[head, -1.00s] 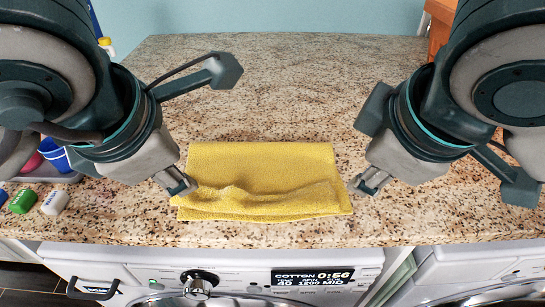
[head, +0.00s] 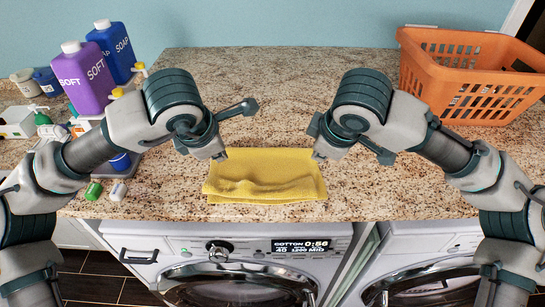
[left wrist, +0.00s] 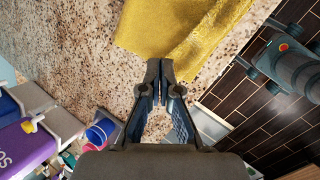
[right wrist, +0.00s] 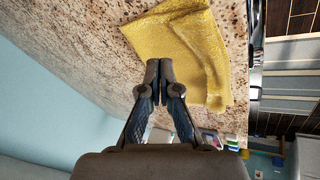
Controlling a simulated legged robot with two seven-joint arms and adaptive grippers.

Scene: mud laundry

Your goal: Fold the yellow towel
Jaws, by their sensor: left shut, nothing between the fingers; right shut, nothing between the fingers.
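The yellow towel (head: 264,172) lies folded into a rectangle on the granite counter, near its front edge. A rumpled ridge runs across its front part. My left gripper (head: 222,157) is shut and empty above the towel's back left corner. My right gripper (head: 317,157) is shut and empty by its back right corner. In the left wrist view the towel (left wrist: 185,30) is just beyond the closed fingertips (left wrist: 160,65). In the right wrist view the towel (right wrist: 195,50) is beyond and beside the closed fingertips (right wrist: 159,65).
An orange basket (head: 470,75) stands at the back right of the counter (head: 290,85). Purple (head: 85,78) and blue (head: 112,52) bottles stand at the left, with small green (head: 93,191) and white (head: 118,190) items nearer. Washing machines (head: 235,255) are below the front edge. Counter behind the towel is clear.

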